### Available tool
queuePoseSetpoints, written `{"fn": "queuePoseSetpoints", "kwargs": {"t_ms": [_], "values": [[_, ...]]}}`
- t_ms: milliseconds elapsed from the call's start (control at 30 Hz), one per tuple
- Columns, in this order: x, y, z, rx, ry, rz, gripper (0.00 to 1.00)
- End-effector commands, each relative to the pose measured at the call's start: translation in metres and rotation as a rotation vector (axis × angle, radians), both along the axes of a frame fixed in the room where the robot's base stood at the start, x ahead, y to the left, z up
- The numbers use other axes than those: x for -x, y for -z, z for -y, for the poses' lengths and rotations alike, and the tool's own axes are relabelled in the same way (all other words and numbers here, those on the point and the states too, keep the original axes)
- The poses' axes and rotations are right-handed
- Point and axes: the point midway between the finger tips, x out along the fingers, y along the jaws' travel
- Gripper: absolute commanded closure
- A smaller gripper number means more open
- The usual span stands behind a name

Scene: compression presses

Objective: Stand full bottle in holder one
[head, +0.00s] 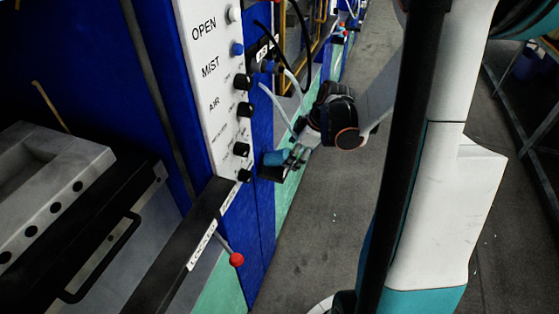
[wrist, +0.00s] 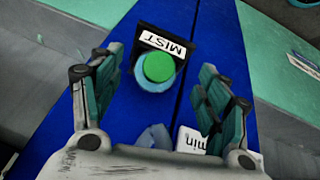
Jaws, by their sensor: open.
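My gripper (wrist: 160,65) is open in the wrist view, one teal-padded finger on each side. Between and beyond the fingers is a round green cap or end with a pale blue rim (wrist: 158,67), seen end-on, apparently the bottle. It sits beside a black plate with a white MIST label (wrist: 162,40) on a blue panel. Contact with the fingers cannot be made out. In the head view my gripper (head: 297,156) is beside the blue panel, with a blue, bottle-like body (head: 276,158) at its fingertips. I cannot tell which holder is number one, nor how full the bottle is.
A white control panel (head: 209,72) with OPEN, MIST and AIR labels and several knobs stands left of my gripper. A lever with a red ball (head: 236,259) sticks out below it. Pale hoses (head: 277,103) hang close above my gripper. Grey floor (head: 310,245) lies clear to the right.

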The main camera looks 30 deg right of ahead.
Motion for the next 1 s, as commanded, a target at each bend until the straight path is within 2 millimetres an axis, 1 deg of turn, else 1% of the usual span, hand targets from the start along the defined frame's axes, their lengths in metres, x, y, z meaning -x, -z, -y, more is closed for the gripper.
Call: {"fn": "queuePoseSetpoints", "kwargs": {"t_ms": [33,200,467,500,567,600,667,700,767,800,1000], "values": [[-0.004,0.011,0.001,0.000,0.000,0.000,0.31],[-0.014,0.030,-0.002,0.000,-0.001,0.000,0.31],[-0.014,0.031,-0.002,0.000,0.000,0.000,0.31],[-0.014,0.031,-0.002,0.000,0.000,0.000,0.40],[-0.014,0.031,-0.002,0.000,0.000,0.000,0.53],[-0.014,0.031,-0.002,0.000,0.000,0.000,0.63],[-0.014,0.031,-0.002,0.000,0.000,0.000,0.76],[-0.014,0.031,-0.002,0.000,0.000,0.000,0.84],[-0.014,0.031,-0.002,0.000,0.000,0.000,0.85],[-0.014,0.031,-0.002,0.000,0.000,0.000,0.89],[-0.014,0.031,-0.002,0.000,0.000,0.000,0.89]]}}
